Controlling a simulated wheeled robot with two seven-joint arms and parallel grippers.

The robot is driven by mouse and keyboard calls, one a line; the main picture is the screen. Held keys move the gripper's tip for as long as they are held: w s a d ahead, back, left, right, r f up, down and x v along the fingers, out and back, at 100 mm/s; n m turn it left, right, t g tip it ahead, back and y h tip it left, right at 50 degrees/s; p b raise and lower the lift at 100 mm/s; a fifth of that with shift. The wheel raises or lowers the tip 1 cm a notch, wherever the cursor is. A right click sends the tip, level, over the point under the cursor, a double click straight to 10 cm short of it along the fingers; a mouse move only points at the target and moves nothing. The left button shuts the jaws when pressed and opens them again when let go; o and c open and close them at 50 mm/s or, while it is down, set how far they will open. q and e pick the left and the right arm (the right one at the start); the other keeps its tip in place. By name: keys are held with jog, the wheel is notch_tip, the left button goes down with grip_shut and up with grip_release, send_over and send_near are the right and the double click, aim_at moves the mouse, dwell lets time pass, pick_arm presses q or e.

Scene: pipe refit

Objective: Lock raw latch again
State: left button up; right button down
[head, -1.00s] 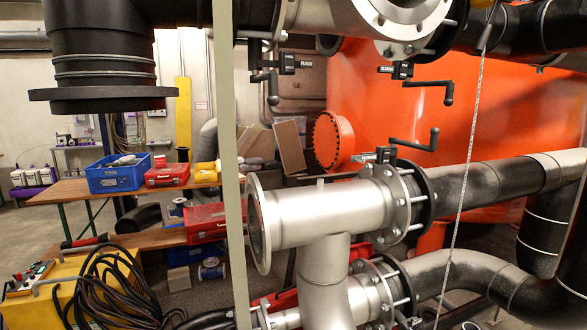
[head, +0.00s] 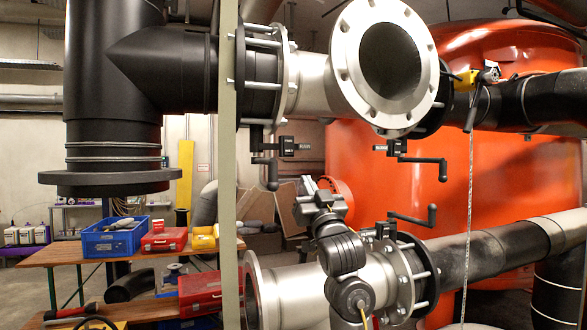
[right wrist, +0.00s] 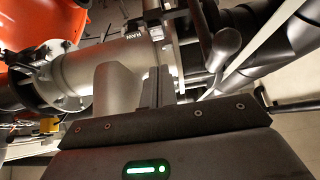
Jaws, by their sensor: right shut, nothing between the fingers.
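Three black crank latches show in the head view: one at the upper left (head: 271,165), one at the upper right (head: 410,155), and one (head: 415,216) on the lower pipe joint. The upper two have small label plates too small to read surely, so I cannot tell which is the raw latch. My right gripper (head: 318,203) is raised in front of the lower pipe, left of the lower crank. In the right wrist view its fingers (right wrist: 156,86) are shut and empty. A black crank handle (right wrist: 222,48) and a small label plate (right wrist: 157,33) lie beyond them. My left gripper is out of view.
A flanged grey pipe (head: 385,60) juts forward above, and a lower grey pipe (head: 295,290) runs behind my right arm. A pale vertical post (head: 229,150) stands at the left. A hanging cord (head: 468,200) drops at the right. An orange tank (head: 480,100) fills the back.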

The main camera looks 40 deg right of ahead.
aim_at(289, 149)
jog(key=shift+s+d+r, duration=0.15)
jog(key=shift+r, duration=0.35)
jog(key=p+x, duration=0.2)
jog(key=x, duration=0.2)
jog(key=f+p+x, duration=0.1)
jog(key=p+x, duration=0.2)
jog(key=x, duration=0.1)
jog(key=w+p+x, duration=0.1)
jog(key=p+x, duration=0.1)
jog(key=x, duration=0.2)
jog(key=shift+w+d+p, duration=0.1)
jog(key=shift+d+p, duration=0.1)
jog(key=shift+p, duration=0.2)
jog(key=shift+w+d+f, duration=0.2)
jog(key=shift+w+f, duration=0.1)
jog(key=shift+w, duration=0.15)
